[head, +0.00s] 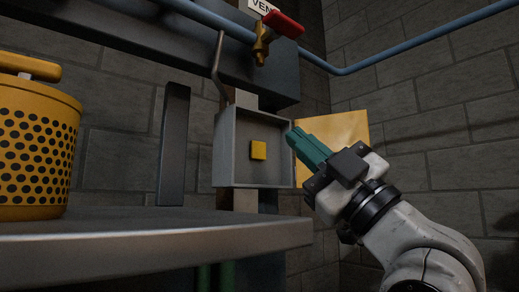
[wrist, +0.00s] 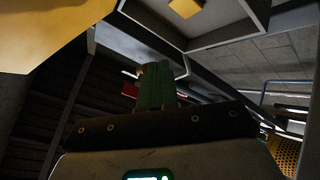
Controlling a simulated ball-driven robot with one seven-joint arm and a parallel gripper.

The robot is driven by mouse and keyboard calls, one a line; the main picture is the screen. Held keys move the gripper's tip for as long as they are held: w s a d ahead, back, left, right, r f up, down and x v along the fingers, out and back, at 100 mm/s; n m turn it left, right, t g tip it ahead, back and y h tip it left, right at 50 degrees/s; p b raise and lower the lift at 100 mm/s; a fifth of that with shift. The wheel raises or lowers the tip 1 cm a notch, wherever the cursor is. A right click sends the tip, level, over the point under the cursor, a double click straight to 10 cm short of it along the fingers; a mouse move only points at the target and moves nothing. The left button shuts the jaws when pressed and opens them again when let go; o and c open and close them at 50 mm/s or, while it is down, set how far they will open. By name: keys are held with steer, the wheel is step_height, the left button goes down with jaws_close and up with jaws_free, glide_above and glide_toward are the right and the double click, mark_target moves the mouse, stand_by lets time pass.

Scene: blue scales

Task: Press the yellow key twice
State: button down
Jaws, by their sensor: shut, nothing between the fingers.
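The yellow key (head: 258,150) is a small square on the back of a shallow open-fronted grey box (head: 227,152) in the middle of the head view. The key also shows at the top edge of the wrist view (wrist: 185,8), inside the box frame. My gripper (head: 291,135) has teal fingers that are shut and empty. In the head view its tips are at the right edge of the box, to the right of the key, and appear apart from the key. The fingers also show in the wrist view (wrist: 155,75).
A yellow panel (head: 345,128) is at the box's right, behind my gripper. A grey shelf (head: 150,245) with a perforated yellow container (head: 38,150) fills the lower left. A red-handled valve (head: 284,25) and blue pipe (head: 420,45) run above. A dark upright plate (head: 174,145) stands left of the box.

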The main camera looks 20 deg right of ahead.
mark_target(258, 150)
steer(key=s+m+p, duration=0.1)
steer(key=m, duration=0.5)
steer(key=s+d+m+h+p, duration=0.1)
steer(key=m, duration=0.6)
steer(key=s+m+t+h+p, duration=0.1)
steer(key=m, duration=0.5)
steer(key=shift+s+d+f, duration=0.1)
steer(key=shift+d, duration=0.05)
steer(key=shift+w+a+b, duration=0.1)
steer(key=shift+w+a, duration=0.35)
steer(key=shift+w, duration=0.95)
steer(key=shift+w+a+b, duration=0.15)
steer(key=shift+w+a, duration=0.3)
steer(key=shift+w, duration=0.95)
steer(key=shift+w+a+b, duration=0.1)
steer(key=shift+w+a, duration=0.35)
steer(key=shift+w, duration=0.95)
steer(key=shift+w, duration=0.15)
steer(key=shift+w+a, duration=0.1)
steer(key=shift+w, duration=0.15)
